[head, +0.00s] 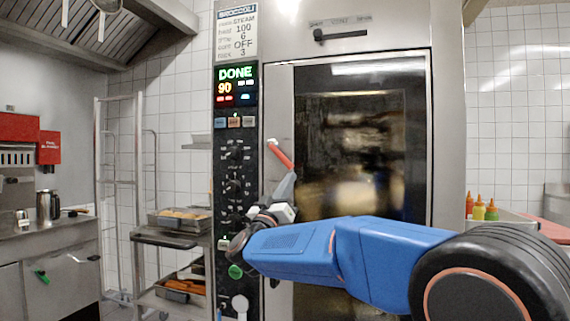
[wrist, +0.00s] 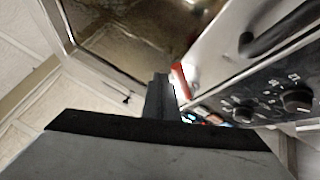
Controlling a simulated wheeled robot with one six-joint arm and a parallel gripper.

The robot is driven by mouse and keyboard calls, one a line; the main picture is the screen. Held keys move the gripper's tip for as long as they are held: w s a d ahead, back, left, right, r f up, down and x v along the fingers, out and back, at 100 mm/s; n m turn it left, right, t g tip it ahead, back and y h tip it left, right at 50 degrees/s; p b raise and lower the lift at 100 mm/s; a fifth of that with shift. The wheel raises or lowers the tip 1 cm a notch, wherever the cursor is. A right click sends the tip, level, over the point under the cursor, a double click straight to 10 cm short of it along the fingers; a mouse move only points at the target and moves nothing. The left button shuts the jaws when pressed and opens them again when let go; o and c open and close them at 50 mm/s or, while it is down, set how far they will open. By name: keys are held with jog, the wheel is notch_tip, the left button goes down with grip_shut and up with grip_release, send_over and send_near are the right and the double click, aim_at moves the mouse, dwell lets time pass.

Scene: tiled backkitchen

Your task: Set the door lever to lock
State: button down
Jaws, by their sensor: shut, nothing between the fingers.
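The red door lever (head: 281,155) is at the left edge of the oven door, slanting from a pale mount at upper left down to the right. My gripper (head: 290,182) is just below the lever's lower end, pointing up, its fingers shut and empty. In the wrist view the lever's red part (wrist: 181,80) shows right beside the fingertips of my gripper (wrist: 160,84). I cannot tell whether they touch. The oven door (head: 415,150) appears closed, with a dark glass window.
The control panel (head: 236,135) with knobs and a display reading DONE and 90 is left of the lever. A slider (head: 340,35) is above the door. A rack with trays (head: 180,220) stands at left; sauce bottles (head: 479,209) stand at right.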

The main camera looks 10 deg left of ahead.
aim_at(281, 155)
jog(key=s+r+m+g+y, duration=0.3)
jog(key=r+m+g, duration=0.3)
jog(key=r+m, duration=0.45)
jog(key=a+f+x, duration=0.1)
jog(key=x, duration=0.9)
jog(key=shift+s+a+f+m, duration=0.15)
jog(key=shift+a+f, duration=0.4)
jog(key=shift+a, duration=0.2)
jog(key=shift+s+a+f+m, duration=0.15)
jog(key=shift+a+f, duration=0.35)
jog(key=shift+a, duration=0.25)
jog(key=shift+a+f+m, duration=0.1)
jog(key=shift+f+m, duration=0.05)
jog(key=shift+m, duration=0.1)
